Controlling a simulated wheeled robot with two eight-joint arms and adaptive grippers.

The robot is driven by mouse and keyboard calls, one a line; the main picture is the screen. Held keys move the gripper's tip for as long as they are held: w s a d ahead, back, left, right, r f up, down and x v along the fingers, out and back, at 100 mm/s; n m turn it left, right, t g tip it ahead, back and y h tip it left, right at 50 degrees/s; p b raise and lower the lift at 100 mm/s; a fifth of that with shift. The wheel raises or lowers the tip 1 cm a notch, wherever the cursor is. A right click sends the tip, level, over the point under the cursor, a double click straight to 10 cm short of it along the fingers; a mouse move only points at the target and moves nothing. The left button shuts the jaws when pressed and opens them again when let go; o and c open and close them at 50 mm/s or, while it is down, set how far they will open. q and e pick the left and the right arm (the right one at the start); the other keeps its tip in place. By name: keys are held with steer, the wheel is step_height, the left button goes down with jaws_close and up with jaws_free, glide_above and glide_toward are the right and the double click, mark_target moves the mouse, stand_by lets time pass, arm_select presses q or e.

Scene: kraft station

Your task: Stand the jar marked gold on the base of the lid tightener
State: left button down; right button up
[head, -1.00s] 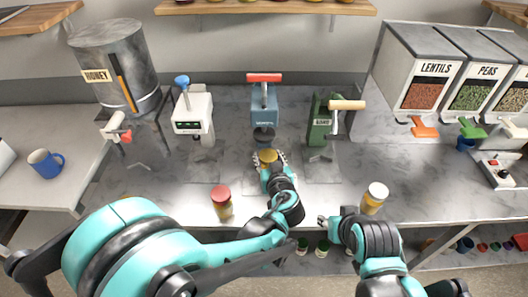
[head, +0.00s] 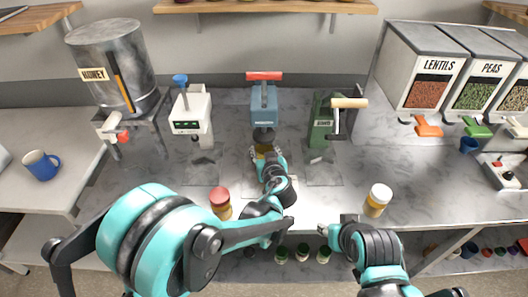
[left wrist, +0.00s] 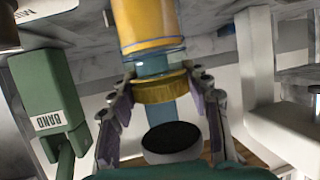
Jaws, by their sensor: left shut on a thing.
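The jar with the gold lid (left wrist: 163,88) and orange contents (left wrist: 145,25) is between the fingers of my left gripper (left wrist: 165,95), which is shut on it. In the head view my left gripper (head: 266,153) is just in front of the blue press (head: 264,103) with a red T-handle; the jar is mostly hidden there. The left wrist view shows a round dark-faced pad (left wrist: 171,137) close to the lid. I cannot tell whether the jar touches the press base. My right gripper (head: 328,229) is low at the counter's front edge; its finger state is unclear.
A white machine (head: 191,113) stands left and a green machine (head: 322,120) right of the blue press. A red-lidded jar (head: 221,203) and a white-lidded jar (head: 376,200) stand near the counter's front edge. A honey tank (head: 112,65) is at left.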

arm_select(q)
steer(key=shift+f, duration=0.2)
steer(key=c, duration=0.7)
jaws_free()
steer(key=shift+r, duration=0.1)
steer(key=shift+r, duration=0.2)
steer(key=p+v, duration=0.3)
steer(key=v, duration=0.9)
steer(key=shift+d+f, duration=0.1)
steer(key=shift+f, duration=0.05)
